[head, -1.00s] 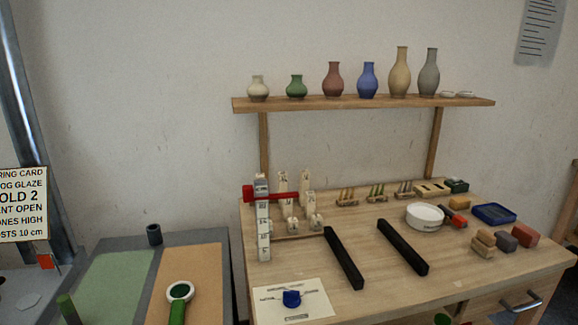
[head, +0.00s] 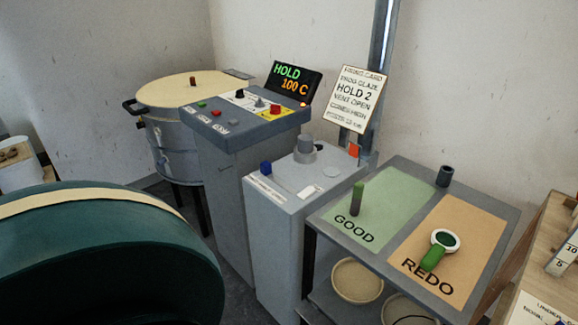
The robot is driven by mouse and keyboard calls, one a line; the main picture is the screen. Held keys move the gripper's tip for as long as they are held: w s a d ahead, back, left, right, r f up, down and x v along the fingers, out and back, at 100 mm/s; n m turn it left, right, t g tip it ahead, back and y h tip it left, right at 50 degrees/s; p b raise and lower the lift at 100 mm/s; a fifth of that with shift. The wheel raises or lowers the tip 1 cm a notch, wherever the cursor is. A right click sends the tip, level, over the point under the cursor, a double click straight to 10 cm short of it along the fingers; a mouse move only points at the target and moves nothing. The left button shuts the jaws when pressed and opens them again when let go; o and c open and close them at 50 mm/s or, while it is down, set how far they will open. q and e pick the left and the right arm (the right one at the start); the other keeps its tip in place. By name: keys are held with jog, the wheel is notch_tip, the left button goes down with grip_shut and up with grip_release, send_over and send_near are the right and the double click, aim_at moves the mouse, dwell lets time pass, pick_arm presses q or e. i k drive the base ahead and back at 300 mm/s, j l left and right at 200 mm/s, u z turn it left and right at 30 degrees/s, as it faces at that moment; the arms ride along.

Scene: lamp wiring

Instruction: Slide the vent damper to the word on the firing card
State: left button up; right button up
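The firing card (head: 354,97) is a cream sheet beside a grey metal pipe (head: 381,60). Its small print reads PROG GLAZE, HOLD 2, VENT OPEN, with cone and post lines below. A small orange tab (head: 354,150) sits below the card, near the pipe's foot. It may be the vent damper's handle, but I cannot read any position words beside it. Neither of my grippers is in view.
A grey cabinet (head: 270,215) with a blue knob (head: 265,168) stands by a control console (head: 240,130) with a display reading HOLD 100 C (head: 291,82). A round kiln (head: 165,95) is behind. A GOOD/REDO table (head: 400,240) is at right.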

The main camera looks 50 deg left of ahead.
aim_at(266, 167)
jog(key=u, duration=1.2)
